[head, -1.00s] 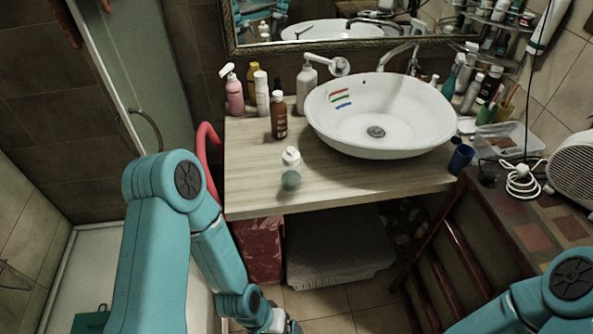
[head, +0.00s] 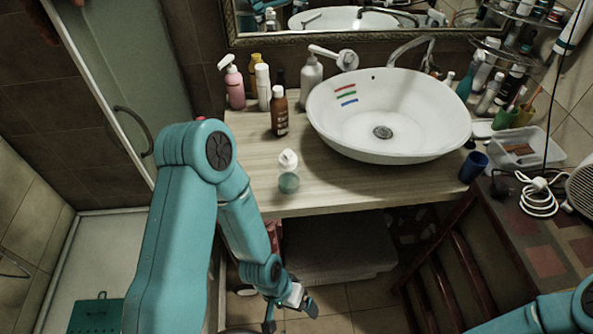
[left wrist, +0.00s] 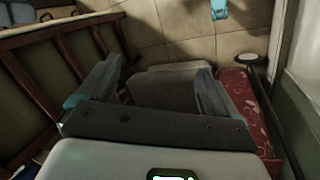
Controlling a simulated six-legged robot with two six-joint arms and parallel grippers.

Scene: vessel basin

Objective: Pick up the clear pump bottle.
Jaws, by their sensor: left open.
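The clear pump bottle (head: 288,172) has a white top and a see-through body with pale teal liquid. It stands upright near the front edge of the wooden counter (head: 345,187). My left gripper (head: 289,312) is low in the head view, below the counter's front edge and apart from the bottle. It is open and empty. In the left wrist view its two fingers (left wrist: 153,88) are spread, with the floor area and a grey object beyond; the bottle does not show there. My right arm enters at the lower right, but its gripper is out of view.
A brown bottle (head: 279,112), a pink pump bottle (head: 235,87) and a white pump bottle (head: 310,82) stand behind. A white basin (head: 440,130) fills the counter's right side. A blue cup (head: 473,166) stands right. A red patterned box (left wrist: 245,105) is low down.

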